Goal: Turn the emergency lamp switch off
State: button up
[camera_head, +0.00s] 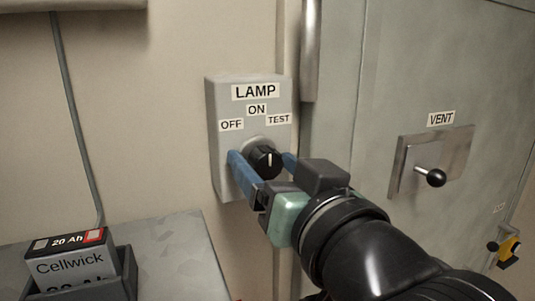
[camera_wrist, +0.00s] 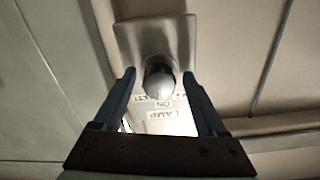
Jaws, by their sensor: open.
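The lamp switch box (camera_head: 222,178) is a grey box on the wall, labelled LAMP, with OFF at the left, ON at the top and TEST at the right. Its black round knob (camera_head: 267,161) has a white mark that points up, toward ON. My gripper (camera_head: 262,160) is open, with one blue finger left of the knob and the other to its right. In the wrist view the knob (camera_wrist: 158,80) sits between the tips of my gripper (camera_wrist: 158,80), with a gap on each side. The box (camera_wrist: 128,36) shows upside down there.
A grey cabinet right of the box carries a VENT plate (camera_head: 405,178) with a black-knobbed lever (camera_head: 431,178). A Cellwick 20 Ah battery (camera_head: 72,262) sits in a dark holder at the lower left, near a grey surface (camera_head: 180,245).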

jog(key=shift+w, duration=0.1)
jog(key=shift+c, duration=0.4)
grip_shut()
jog(key=shift+f+n+b, duration=0.1)
jog(key=shift+n+b, duration=0.2)
jog(key=shift+b, duration=0.05)
jog(key=n+b, duration=0.4)
jog(key=shift+f, duration=0.1)
jog(key=shift+n+b, duration=1.5)
jog(key=shift+n, duration=0.7)
jog(key=shift+r, duration=0.2)
